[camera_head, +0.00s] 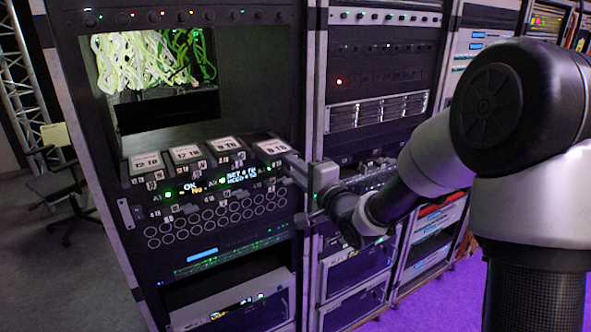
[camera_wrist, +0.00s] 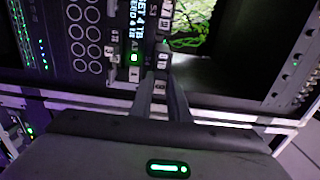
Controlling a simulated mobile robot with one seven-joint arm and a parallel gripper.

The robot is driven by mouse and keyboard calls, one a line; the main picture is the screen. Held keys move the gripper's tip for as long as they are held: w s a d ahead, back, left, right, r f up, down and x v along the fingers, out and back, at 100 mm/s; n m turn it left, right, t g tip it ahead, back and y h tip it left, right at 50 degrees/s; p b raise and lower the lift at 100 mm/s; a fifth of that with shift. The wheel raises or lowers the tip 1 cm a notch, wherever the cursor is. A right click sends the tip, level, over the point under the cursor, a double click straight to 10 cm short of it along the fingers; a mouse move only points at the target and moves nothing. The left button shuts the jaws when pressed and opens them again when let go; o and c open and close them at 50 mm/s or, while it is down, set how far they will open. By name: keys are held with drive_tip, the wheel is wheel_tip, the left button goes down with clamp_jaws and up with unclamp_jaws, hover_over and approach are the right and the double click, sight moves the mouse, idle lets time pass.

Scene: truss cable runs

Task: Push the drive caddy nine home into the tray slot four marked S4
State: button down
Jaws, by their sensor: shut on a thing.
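The drive caddy nine (camera_head: 271,147), with a white top label that appears to read 9 TB, is the rightmost in a row of caddies in the dark tray (camera_head: 125,184). My gripper (camera_head: 290,163) is at the tray's right end, against this caddy's front. In the wrist view its two fingers (camera_wrist: 162,84) are close together, with a small marked tag (camera_wrist: 160,87) between their tips. They are shut on the caddy's front part, which they mostly hide. The S4 marking is too small to read, and I cannot tell how deep the caddy sits.
Three other labelled caddies stand to the left, including 13 TB (camera_head: 147,162) and 17 TB (camera_head: 186,153). A lit display (camera_head: 238,178) is on the tray front. Green cables (camera_head: 150,60) hang in the opening above. A grey rack post (camera_head: 310,110) stands close beside my gripper.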

sight(278, 154)
drive_tip(key=shift+x, duration=0.9)
drive_tip(key=shift+b+x, duration=0.35)
drive_tip(key=shift+x, duration=2.65)
drive_tip(key=shift+w+a+r, duration=0.1)
drive_tip(key=shift+w+a, duration=0.05)
drive_tip(key=shift+w+a, duration=0.3)
drive_tip(key=shift+w, duration=0.15)
drive_tip(key=c, duration=1.6)
unclamp_jaws()
drive_tip(key=shift+s+d, duration=0.1)
